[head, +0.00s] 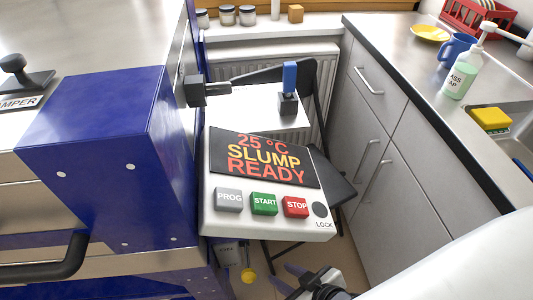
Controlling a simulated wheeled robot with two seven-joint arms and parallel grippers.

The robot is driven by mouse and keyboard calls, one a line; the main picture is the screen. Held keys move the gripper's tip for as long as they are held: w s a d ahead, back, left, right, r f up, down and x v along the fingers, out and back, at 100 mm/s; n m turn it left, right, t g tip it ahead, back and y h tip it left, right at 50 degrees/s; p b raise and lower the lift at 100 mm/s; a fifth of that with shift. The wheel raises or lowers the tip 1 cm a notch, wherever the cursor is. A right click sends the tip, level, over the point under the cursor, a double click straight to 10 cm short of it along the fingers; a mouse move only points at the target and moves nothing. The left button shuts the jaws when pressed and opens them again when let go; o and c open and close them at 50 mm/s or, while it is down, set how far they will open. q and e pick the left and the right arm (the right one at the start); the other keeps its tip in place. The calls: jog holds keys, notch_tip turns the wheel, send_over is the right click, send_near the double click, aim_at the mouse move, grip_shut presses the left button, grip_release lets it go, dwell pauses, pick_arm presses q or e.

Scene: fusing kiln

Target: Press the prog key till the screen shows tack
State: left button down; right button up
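The control box (210,210) is a white panel beside the blue kiln housing. Its black screen (262,181) reads "25 °C SLUMP READY" in red and yellow letters. Below the screen are the grey PROG key (229,199), the green START key (264,204) and the red STOP key (296,207). My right gripper (281,276) is at the bottom of the view, below and in front of the panel and apart from the keys. Its two dark fingers show a gap between them, with nothing seen in it. My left gripper is not in view.
A round black LOCK spot (320,209) sits right of STOP. The blue kiln housing (90,120) with a dark handle (50,265) stands close at left. A black chair (335,180) is behind the panel. A counter with a soap bottle (460,80) is at right.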

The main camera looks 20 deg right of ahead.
jog(key=shift+c, duration=0.4)
grip_shut()
dwell(1.6)
